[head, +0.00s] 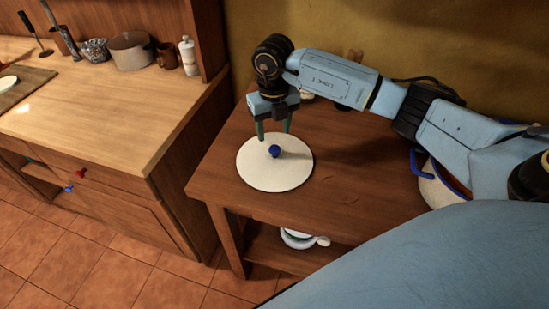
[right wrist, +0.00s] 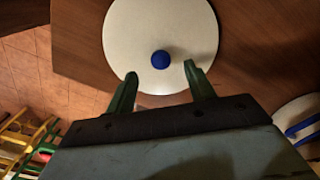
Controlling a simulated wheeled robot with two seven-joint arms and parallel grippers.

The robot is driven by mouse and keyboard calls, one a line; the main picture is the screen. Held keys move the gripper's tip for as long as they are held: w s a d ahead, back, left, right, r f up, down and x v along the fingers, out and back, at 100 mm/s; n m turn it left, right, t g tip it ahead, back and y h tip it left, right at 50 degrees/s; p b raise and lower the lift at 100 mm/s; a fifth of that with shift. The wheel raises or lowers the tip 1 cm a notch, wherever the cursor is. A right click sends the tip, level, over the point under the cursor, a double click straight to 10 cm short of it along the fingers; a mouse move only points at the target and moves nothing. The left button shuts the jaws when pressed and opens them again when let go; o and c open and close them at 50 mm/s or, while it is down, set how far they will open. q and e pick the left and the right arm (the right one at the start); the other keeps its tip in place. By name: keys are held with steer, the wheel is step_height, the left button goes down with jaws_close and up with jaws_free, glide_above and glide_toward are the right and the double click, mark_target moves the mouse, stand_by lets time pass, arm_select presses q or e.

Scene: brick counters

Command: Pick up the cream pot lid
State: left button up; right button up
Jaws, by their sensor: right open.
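The cream pot lid (head: 262,173) is a flat round disc with a blue knob (head: 275,151) at its middle. It lies on the small brown wooden table (head: 215,180), near the front left corner. My right gripper (head: 273,138) points down just behind the knob, over the lid, with its green fingers apart and empty. In the right wrist view the lid (right wrist: 135,35) and the knob (right wrist: 161,59) show ahead of the open fingers, with the knob roughly between their lines. The gripper appears apart from the knob. My left gripper is out of view.
A white pot with blue handles (head: 434,188) stands at the table's right, partly behind my right arm. White dishes (head: 300,238) sit on the lower shelf. A wooden counter (head: 110,110) at left holds a metal pot (head: 131,52) and a white bottle (head: 188,56).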

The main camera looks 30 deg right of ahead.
mark_target(275, 148)
steer(key=f, duration=0.4)
steer(key=shift+s+f, duration=0.15)
steer(key=shift+s, duration=0.2)
steer(key=shift+f, duration=0.55)
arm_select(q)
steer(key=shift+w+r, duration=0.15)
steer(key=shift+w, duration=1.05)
arm_select(e)
jaws_close()
